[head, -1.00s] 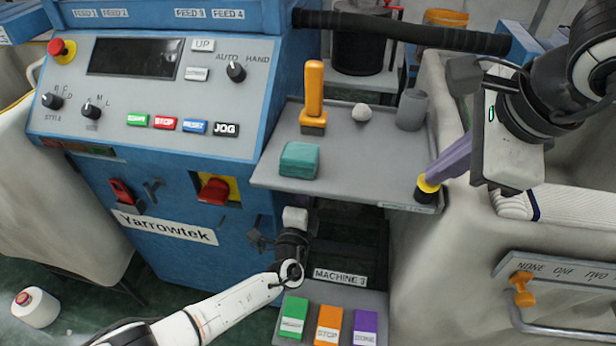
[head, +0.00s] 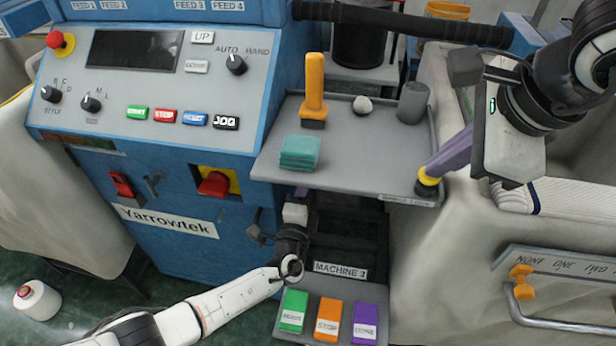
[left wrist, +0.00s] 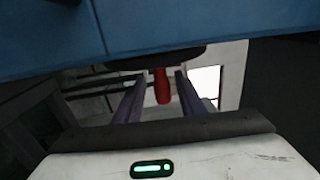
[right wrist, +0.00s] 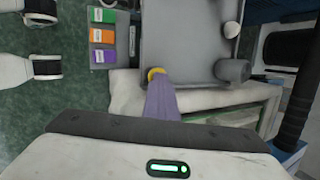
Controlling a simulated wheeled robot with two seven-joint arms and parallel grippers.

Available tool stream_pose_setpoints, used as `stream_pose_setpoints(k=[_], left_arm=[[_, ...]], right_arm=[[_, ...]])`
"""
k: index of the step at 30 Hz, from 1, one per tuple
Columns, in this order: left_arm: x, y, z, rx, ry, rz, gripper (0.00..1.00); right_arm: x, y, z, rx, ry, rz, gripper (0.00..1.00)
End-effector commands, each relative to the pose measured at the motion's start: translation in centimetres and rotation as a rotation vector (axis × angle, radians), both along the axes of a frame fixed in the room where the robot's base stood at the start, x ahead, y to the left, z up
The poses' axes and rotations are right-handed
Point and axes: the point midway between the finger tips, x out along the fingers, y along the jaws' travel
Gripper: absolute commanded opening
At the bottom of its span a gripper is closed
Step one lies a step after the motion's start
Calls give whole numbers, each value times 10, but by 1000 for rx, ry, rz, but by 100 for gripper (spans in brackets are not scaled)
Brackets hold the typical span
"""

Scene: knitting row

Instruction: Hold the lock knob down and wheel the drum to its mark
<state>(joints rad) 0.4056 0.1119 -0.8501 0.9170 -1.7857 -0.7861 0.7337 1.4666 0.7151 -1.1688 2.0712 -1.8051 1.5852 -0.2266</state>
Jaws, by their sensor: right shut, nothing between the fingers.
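A yellow-collared knob (head: 428,176) stands at the front right corner of the grey tray. It also shows in the right wrist view (right wrist: 156,73). My right gripper (head: 435,169) is shut with its purple fingertips on or just at the top of this knob; I cannot tell how far down it is pressed. My left gripper (left wrist: 158,88) is open below the blue machine, its fingers apart on either side of a red handle (left wrist: 162,86). The handle hangs from a dark round part (left wrist: 140,62).
The blue machine (head: 170,235) stands left.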

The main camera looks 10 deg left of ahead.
Motion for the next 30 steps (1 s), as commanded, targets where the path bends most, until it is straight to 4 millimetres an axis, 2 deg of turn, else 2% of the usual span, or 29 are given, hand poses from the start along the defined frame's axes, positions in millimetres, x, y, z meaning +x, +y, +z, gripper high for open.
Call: stream_pose_setpoints(k=[1, 8, 11, 21, 25, 30], left_arm=[[0, 0, 0, 0, -2, 0, 36], [-7, -1, 0, -1, -3, -1, 36], [-19, 0, -2, -2, -1, -1, 36], [-91, 0, -9, 0, 0, -2, 36], [-109, 0, -9, -1, -2, -1, 36], [-119, 0, -10, 0, -3, 0, 36]], right_arm=[[-1, -1, -5, -5, 10, -1, 0], [-1, -1, -5, -5, 10, -1, 0], [-1, -1, -5, -5, 9, -1, 0], [-1, -1, -5, -5, 9, -1, 0], [-1, -1, -5, -5, 9, -1, 0], [-1, -1, -5, -5, 9, -1, 0]])
